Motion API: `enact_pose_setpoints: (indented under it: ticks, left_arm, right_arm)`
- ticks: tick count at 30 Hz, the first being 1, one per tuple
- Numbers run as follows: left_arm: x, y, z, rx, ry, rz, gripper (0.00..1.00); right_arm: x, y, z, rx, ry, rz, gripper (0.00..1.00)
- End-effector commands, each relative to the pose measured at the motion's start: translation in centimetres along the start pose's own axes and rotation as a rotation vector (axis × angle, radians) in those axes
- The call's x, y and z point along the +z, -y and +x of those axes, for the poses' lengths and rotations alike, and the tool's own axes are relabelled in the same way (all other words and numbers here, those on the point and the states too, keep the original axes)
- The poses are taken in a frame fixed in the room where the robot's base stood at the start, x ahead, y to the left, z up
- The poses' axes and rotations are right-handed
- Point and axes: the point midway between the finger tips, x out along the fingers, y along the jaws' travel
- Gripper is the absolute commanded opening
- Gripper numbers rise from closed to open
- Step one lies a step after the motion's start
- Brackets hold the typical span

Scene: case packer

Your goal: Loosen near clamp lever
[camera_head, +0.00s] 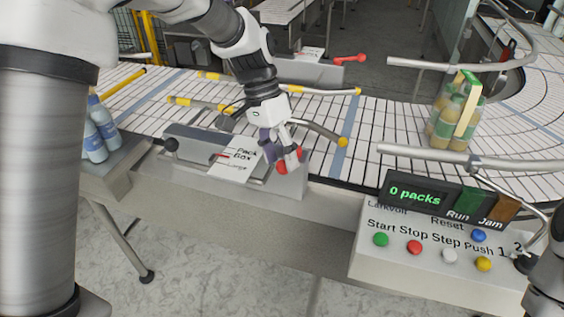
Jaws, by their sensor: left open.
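The near clamp lever (282,168) has a red grip and sits at the right end of the grey plate by the near side of the conveyor. My left gripper (284,158) comes down over it from above, with its fingers open around the red grip. The fingers hide part of the lever, and I cannot tell whether they touch it. A far lever with a red end (350,58) stands across the conveyor. My right gripper is not in view; only part of my right arm shows at the lower right edge.
A pack-size label (234,160) lies on the near plate, beside a black knob (171,145). Guide rails (325,130) cross the conveyor (380,125). A bottle pack (456,112) stands right, blue bottles (100,128) left. A button panel (440,262) is at front right.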

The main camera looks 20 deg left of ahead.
Motion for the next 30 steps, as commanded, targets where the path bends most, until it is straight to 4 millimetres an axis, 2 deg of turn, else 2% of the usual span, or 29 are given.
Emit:
enact_pose_setpoints:
  ticks: [6, 12, 16, 30]
  left_arm:
    - [0.0, 0.1, -5.8, -0.001, -0.008, 0.002, 0.56]
    - [0.0, 0.1, -9.4, -0.001, -0.005, 0.002, 0.56]
    - [0.1, 0.1, -10.0, 0.000, -0.004, 0.001, 0.56]
    - [0.1, 0.1, -10.0, 0.000, -0.003, 0.001, 0.56]
  right_arm:
    - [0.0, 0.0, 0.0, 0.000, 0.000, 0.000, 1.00]
    - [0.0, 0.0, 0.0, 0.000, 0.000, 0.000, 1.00]
    - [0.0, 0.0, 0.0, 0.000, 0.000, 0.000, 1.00]
    - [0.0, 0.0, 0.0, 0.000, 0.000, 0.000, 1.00]
